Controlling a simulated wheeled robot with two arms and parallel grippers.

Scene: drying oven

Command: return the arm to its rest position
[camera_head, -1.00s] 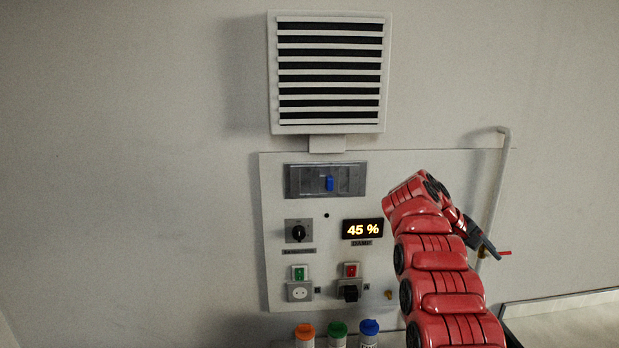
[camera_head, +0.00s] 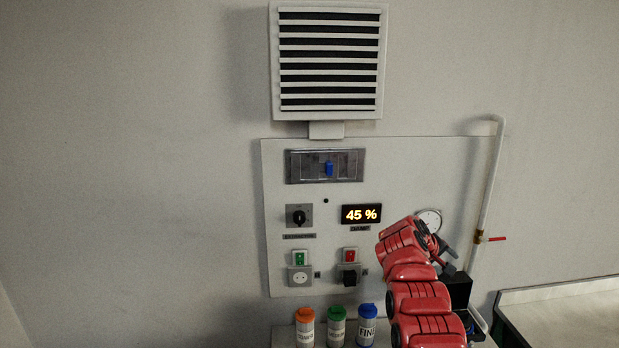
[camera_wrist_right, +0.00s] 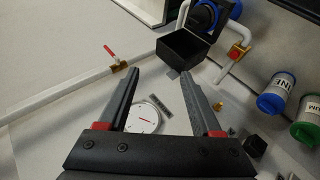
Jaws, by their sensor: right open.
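My right arm, red and segmented, rises from the bottom right in the head view, in front of the lower right of the white control panel (camera_head: 400,165). My right gripper (camera_head: 447,250) is at its end, small and partly hidden there. In the right wrist view the right gripper (camera_wrist_right: 180,78) has two dark fingers spread wide with nothing between them. A round white gauge (camera_wrist_right: 150,115) shows behind the fingers, and in the head view the gauge (camera_head: 429,220) is just above the arm. My left gripper is not in view.
A pipe with a red-handled valve (camera_head: 482,238) runs down the panel's right side. A black open box (camera_wrist_right: 185,48) is below it. Orange (camera_head: 305,328), green (camera_head: 337,327) and blue-capped (camera_head: 368,325) bottles stand below the panel. The display (camera_head: 361,214) reads 45 %. The left wall area is clear.

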